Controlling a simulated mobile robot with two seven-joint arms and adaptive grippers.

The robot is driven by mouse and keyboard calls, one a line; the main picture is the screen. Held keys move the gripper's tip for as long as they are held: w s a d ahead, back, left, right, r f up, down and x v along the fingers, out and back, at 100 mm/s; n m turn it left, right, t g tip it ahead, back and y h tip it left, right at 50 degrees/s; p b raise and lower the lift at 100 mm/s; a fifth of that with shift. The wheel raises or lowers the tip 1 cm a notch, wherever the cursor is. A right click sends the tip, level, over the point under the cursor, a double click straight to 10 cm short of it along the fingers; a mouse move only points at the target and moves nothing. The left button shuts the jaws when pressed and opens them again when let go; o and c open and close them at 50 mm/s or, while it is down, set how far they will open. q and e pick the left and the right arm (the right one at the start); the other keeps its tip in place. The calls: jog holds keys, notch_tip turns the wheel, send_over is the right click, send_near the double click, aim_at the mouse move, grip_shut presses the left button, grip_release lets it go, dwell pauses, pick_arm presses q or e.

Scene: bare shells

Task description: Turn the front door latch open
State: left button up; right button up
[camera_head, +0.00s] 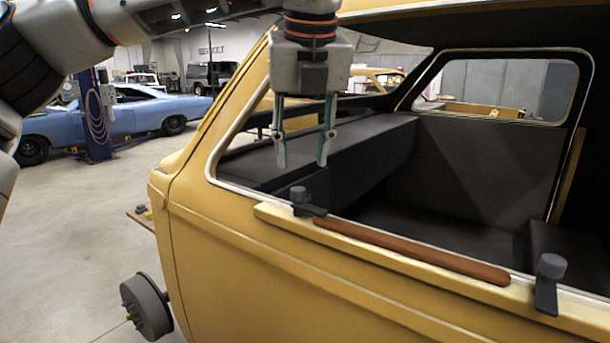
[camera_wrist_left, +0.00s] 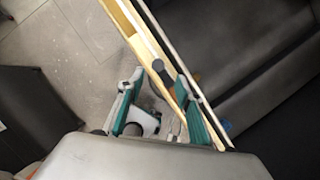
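The yellow car body (camera_head: 240,260) fills the right of the head view. Two dark grey latches with round knobs stand on its window sill: one at the left end (camera_head: 301,200) and one at the right (camera_head: 549,280). My left gripper (camera_head: 302,164) points down with its fingers apart and empty, its tips above the left latch in the head view. In the left wrist view, a dark knob (camera_wrist_left: 159,66) shows between and just beyond the fingertips of my left gripper (camera_wrist_left: 160,76). I see no contact with it. My right gripper is not in view.
A brown padded strip (camera_head: 410,250) runs along the sill between the latches. The window frame and roof edge surround the opening to the dark interior (camera_head: 470,170).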

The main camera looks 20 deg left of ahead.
aim_at(298, 189)
pick_arm(q)
jog(key=x, duration=0.6)
jog(key=shift+a, duration=0.25)
jog(key=shift+w+f+p, duration=0.15)
jog(key=shift+f+p, duration=0.15)
jog(key=shift+f, duration=0.25)
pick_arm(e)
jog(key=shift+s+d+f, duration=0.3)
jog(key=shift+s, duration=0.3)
pick_arm(q)
grip_shut()
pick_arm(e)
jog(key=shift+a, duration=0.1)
